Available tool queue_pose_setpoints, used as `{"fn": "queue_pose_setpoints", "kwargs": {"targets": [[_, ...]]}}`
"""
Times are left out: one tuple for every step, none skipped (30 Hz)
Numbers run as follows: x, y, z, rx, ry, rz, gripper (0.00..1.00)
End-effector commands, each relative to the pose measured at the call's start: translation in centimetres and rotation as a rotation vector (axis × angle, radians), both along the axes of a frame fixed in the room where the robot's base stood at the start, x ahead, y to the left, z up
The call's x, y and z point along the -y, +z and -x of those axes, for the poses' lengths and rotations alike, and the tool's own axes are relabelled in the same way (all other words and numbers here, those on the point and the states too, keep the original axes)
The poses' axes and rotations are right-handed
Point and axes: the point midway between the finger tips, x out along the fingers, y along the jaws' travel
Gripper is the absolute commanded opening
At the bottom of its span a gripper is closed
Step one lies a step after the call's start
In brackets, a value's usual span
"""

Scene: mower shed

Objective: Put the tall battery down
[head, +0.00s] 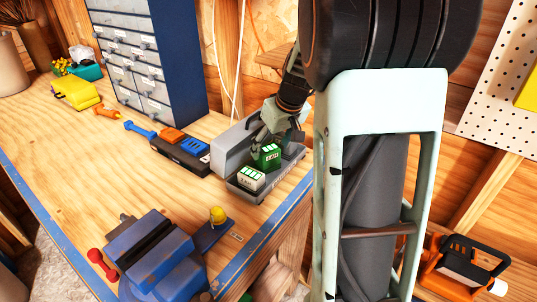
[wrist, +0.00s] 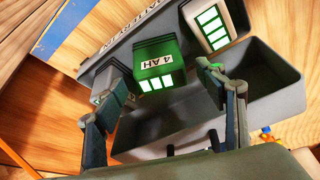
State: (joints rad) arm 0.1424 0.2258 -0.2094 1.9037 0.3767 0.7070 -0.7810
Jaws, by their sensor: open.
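I cannot tell which battery is the tall one by height alone, and the green battery's base is hidden.
A white-topped battery (head: 251,179) stands beside the green one. Another grey battery (wrist: 108,88) is close to the left finger in the wrist view. A blue vise (head: 155,255), a black case (head: 180,153) and a drawer cabinet (head: 150,55) occupy the bench.

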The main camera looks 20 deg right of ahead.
Motion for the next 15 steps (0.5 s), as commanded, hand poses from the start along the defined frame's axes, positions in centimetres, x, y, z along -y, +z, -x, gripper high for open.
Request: {"fn": "queue_pose_setpoints", "kwargs": {"targets": [[0.1,1.2,0.4,0.005,-0.001,0.001,0.65],[0.2,1.8,0.6,0.005,-0.001,0.001,0.65],[0.2,2.6,0.9,0.005,0.000,0.001,0.65],[0.3,3.1,1.1,0.004,-0.001,0.001,0.65],[0.3,3.5,1.3,0.004,-0.001,0.001,0.65],[0.3,4.1,1.6,0.003,0.000,0.000,0.65],[0.4,4.5,1.7,0.003,0.000,0.000,0.65],[0.4,4.8,1.9,0.003,0.000,0.000,0.65],[0.4,5.1,2.1,0.001,0.001,0.000,0.65],[0.4,5.3,2.2,0.000,0.000,0.000,0.65],[0.5,5.5,2.3,0.001,0.000,0.000,0.65],[0.5,5.7,2.3,0.001,0.000,0.001,0.65],[0.5,5.8,2.4,0.000,-0.001,0.000,0.65],[0.5,5.9,2.4,0.000,-0.001,0.000,0.65],[0.5,5.9,2.4,0.000,-0.001,0.000,0.65]]}}
